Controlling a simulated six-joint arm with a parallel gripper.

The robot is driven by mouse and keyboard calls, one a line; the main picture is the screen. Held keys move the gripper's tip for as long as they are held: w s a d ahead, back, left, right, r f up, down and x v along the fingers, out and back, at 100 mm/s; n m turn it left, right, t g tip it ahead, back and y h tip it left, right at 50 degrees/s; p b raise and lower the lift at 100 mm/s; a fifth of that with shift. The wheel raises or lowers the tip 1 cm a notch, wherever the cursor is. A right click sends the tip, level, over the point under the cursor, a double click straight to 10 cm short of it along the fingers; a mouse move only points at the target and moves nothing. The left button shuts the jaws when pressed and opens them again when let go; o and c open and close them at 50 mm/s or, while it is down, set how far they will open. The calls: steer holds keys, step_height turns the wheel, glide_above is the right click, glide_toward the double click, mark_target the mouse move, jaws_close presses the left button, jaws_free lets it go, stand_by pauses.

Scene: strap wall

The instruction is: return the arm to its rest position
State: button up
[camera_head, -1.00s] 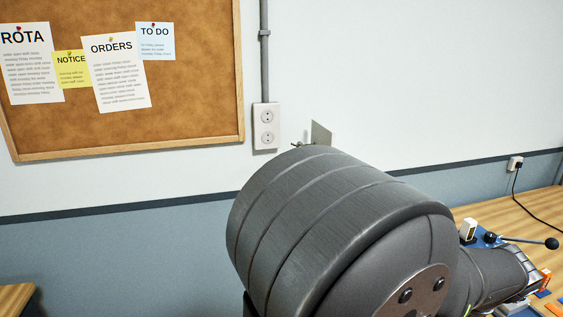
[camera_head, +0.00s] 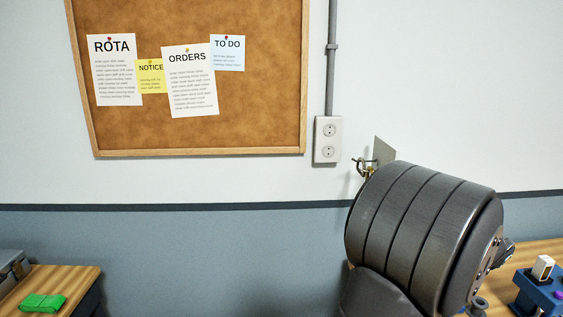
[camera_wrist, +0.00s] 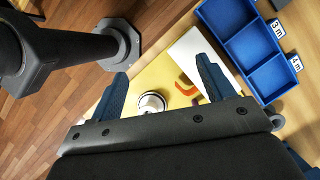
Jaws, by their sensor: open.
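My gripper (camera_wrist: 162,66) shows in the wrist view, with its two blue fingers spread apart and nothing between their tips. It points down over a wooden bench with a yellow area (camera_wrist: 150,80). A round white piece with a dark ring (camera_wrist: 152,102) lies below, between the fingers as seen from above. In the head view my dark grey arm fills the lower right, and the gripper itself is hidden there.
A blue tray (camera_wrist: 232,22) with compartments marked 3 m and 4 m lies at upper right in the wrist view. A wall plate (camera_head: 384,150) with a hook stands behind my arm. A folded green strap (camera_head: 43,302) lies on the left table (camera_head: 75,283).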

steer(key=w+a+n+g, duration=0.1)
steer(key=w+a+n, duration=0.2)
steer(key=w+a, duration=0.1)
steer(key=shift+w+f+y, duration=0.3)
steer(key=shift+w+f, duration=0.1)
steer(key=shift+w, duration=0.45)
steer(key=shift+c, duration=0.3)
stand_by(1.5)
